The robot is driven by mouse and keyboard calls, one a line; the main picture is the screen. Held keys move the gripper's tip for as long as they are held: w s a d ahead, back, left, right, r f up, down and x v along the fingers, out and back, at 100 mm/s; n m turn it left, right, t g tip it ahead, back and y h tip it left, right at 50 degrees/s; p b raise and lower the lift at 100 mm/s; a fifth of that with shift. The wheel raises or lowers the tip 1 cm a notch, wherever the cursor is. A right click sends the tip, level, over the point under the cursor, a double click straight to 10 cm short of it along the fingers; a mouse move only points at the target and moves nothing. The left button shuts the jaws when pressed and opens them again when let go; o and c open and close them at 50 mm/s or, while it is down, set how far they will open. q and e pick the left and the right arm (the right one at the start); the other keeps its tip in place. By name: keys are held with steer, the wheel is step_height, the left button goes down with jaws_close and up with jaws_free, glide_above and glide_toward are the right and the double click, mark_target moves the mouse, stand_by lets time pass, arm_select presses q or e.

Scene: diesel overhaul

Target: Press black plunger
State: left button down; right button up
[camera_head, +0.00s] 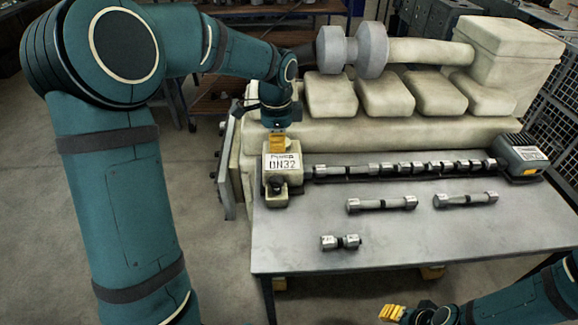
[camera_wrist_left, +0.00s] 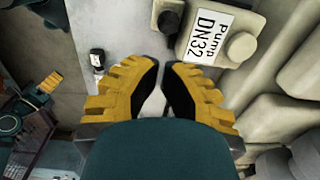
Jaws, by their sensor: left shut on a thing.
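The pump (camera_head: 268,163), a cream block labelled "Pump DN32", stands at the left end of the table. A dark round knob (camera_head: 277,186), which looks like the black plunger, sits on its near side. In the left wrist view the knob (camera_wrist_left: 168,18) is at the top, beside the label, clear of my fingers. My left gripper (camera_head: 278,142) points down over the far part of the pump. Its yellow fingers (camera_wrist_left: 165,66) are drawn together; what is between them is hidden. My right gripper (camera_head: 394,313) is low at the bottom edge, its opening unclear.
The grey table (camera_head: 380,245) carries a long shaft (camera_head: 400,168), two short rods (camera_head: 382,204) (camera_head: 466,200) and a small silver-black piece (camera_head: 340,242). A dark labelled box (camera_head: 520,158) stands at the right end. The cream engine (camera_head: 390,130) rises behind. The table's front is mostly clear.

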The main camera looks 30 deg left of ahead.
mark_target(280, 183)
arm_select(q)
steer(key=f, duration=0.4)
steer(key=f+b, duration=0.1)
steer(key=f, duration=0.9)
steer(key=shift+w+a, duration=0.15)
steer(key=shift+w, duration=0.15)
arm_select(e)
steer(key=shift+w+f, duration=0.2)
steer(key=shift+f, duration=0.55)
arm_select(q)
steer(key=shift+f+b, duration=1)
steer(key=shift+f, duration=0.45)
steer(key=shift+r, duration=0.1)
arm_select(e)
steer(key=shift+s+f, duration=0.15)
steer(key=shift+f, duration=0.65)
arm_select(q)
steer(key=shift+r, duration=0.1)
arm_select(e)
steer(key=shift+r, duration=0.1)
